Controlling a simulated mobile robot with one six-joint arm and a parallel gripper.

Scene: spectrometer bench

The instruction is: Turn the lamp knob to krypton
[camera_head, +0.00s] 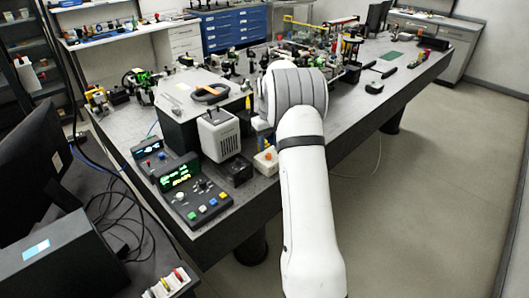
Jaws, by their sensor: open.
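My white arm reaches from the bottom up over the front of the bench, and its grey joint hides what lies behind it. My gripper does not show. A dark control box (181,199) with a green lit display, small knobs and coloured buttons stands at the bench's near left corner. A second dark control box (163,164) with a small blue-white display and a red part stands just behind it. The labels are too small to read, so I cannot tell which knob is the lamp knob or where it points.
A light grey vented housing (219,136) stands between the control boxes and my arm. A white block with an orange top (266,161) sits close left of my arm. Optics crowd the bench (345,126) behind. A monitor (32,160) is at the left. The right floor is clear.

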